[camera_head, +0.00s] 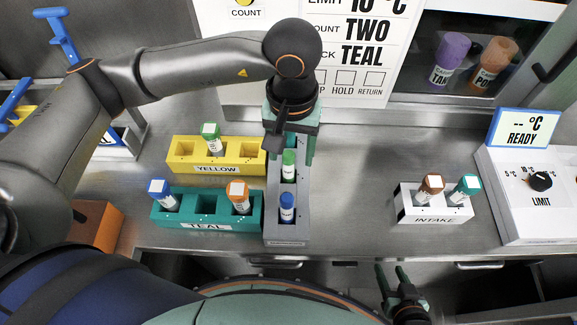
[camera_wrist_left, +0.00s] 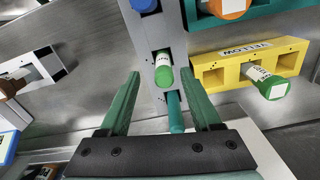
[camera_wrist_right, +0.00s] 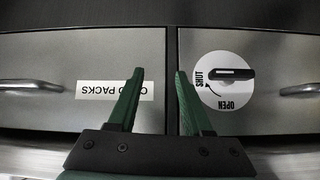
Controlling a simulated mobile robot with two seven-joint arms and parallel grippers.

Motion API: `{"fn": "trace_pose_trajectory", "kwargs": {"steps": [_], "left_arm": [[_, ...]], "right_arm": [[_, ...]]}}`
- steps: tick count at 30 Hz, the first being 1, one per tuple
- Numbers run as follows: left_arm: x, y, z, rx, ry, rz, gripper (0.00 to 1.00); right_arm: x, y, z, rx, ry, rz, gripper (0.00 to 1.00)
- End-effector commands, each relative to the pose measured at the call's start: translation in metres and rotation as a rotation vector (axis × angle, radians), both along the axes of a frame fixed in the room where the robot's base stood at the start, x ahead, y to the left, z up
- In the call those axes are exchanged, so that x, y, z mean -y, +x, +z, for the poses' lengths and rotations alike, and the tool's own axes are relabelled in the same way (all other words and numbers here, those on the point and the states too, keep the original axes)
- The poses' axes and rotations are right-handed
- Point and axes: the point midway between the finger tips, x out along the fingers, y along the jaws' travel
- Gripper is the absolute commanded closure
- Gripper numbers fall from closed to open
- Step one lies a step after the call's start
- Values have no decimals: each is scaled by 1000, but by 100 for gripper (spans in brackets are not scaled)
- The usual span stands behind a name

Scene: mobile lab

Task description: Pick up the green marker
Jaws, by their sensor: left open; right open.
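The green marker (camera_head: 289,166) stands in the middle slot of the narrow grey rack (camera_head: 287,233), between a blue marker (camera_head: 287,207) and a teal marker. In the left wrist view the green marker (camera_wrist_left: 163,74) shows ahead between the fingers, with the teal marker (camera_wrist_left: 175,113) nearer. My left gripper (camera_head: 290,150) is open above the far end of the grey rack, its fingers apart from the green marker. My right gripper (camera_head: 391,274) is open and empty, low in front of the counter. It also shows in the right wrist view (camera_wrist_right: 160,74).
A yellow rack (camera_head: 180,166) with a green-capped vial (camera_head: 210,135) and a teal rack (camera_head: 205,224) with blue-capped and orange-capped vials stand close left of the grey rack. A white intake rack (camera_head: 433,217) holds two vials at right. The counter between is clear.

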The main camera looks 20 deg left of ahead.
Motion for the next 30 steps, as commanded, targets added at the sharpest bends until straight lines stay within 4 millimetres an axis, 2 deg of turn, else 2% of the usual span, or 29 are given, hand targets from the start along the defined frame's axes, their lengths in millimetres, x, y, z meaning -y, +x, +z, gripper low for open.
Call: {"fn": "trace_pose_trajectory", "kwargs": {"steps": [9, 12, 20, 30], "left_arm": [[-5, -1, -42, -5, 0, 1, 35], [-5, -1, -51, -4, 1, 1, 35], [-5, 0, -53, -1, 0, 0, 35], [-5, 0, -52, -1, 0, 0, 74]], "right_arm": [[0, 0, 9, -1, -1, -1, 50], [0, 0, 9, -1, -1, -1, 50], [0, 0, 9, -1, -1, -1, 50], [0, 0, 9, -1, -1, -1, 50]]}}
